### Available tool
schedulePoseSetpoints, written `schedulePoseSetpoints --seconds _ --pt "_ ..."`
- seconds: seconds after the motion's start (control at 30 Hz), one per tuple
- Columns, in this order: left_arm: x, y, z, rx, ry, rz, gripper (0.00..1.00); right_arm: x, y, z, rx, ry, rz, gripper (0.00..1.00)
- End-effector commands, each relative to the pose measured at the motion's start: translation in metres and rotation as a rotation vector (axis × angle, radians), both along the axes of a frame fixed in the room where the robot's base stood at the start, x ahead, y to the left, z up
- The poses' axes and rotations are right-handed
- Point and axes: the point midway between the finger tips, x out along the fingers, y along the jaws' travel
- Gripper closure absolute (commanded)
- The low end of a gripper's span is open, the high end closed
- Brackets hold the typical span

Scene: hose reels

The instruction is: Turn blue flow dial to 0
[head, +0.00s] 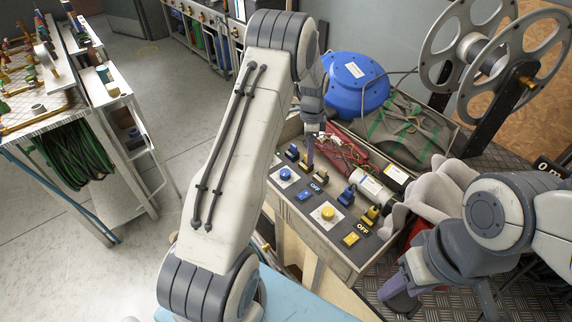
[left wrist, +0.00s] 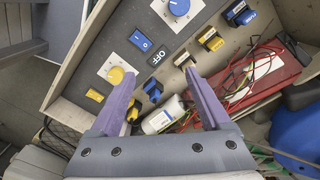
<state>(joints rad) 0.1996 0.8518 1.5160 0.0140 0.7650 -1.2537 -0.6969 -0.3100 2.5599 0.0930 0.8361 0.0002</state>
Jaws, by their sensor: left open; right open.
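The blue flow dial (head: 285,174) sits on a white plate at the left end of the grey control panel (head: 300,205). In the left wrist view the blue dial (left wrist: 178,7) is at the top edge, with its pointer and scale partly cut off. My left gripper (head: 310,155) is above the panel, a little right of the blue dial in the head view. In the left wrist view its purple fingers (left wrist: 160,82) are apart with nothing between them, and the blue dial lies beyond the tips. My right gripper (head: 425,295) is low at the right, away from the panel, and open.
A yellow dial (head: 328,213) on a similar plate, blue and yellow rocker switches, and several small connectors share the panel. Red wires and a white cylinder (head: 375,188) lie behind. A blue drum (head: 355,85) and a large reel (head: 480,60) stand farther back.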

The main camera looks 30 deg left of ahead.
Motion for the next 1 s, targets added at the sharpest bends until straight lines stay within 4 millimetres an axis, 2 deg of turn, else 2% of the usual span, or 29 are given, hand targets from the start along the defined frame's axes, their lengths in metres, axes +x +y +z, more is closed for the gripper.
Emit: schedulePoseSetpoints --seconds 0.03,0.1,0.2,0.3,0.47,0.8,1.0 --pt "0.002 0.026 -0.013 0.002 0.007 -0.008 0.19 0.000 0.000 0.007 0.000 0.000 0.000 0.50" --pt "0.004 0.052 -0.028 0.004 0.009 -0.034 0.19 0.000 0.000 0.010 0.000 0.000 0.000 0.50" --pt "0.003 0.077 -0.043 0.007 0.010 -0.059 0.19 0.000 0.000 0.012 0.000 0.000 0.000 0.50" --pt "0.002 0.089 -0.052 0.008 0.011 -0.073 0.19 0.000 0.000 0.014 0.000 0.000 0.000 0.50" --pt "0.001 0.091 -0.069 0.007 0.014 -0.078 0.19 0.000 0.000 0.019 0.000 0.000 0.000 0.50" --pt "0.001 0.089 -0.131 0.007 0.013 -0.078 0.19 0.000 0.000 0.036 0.000 0.000 -0.001 0.50" --pt "0.002 0.089 -0.152 0.008 0.011 -0.078 0.19 0.000 0.000 0.040 0.000 0.000 -0.002 0.50"
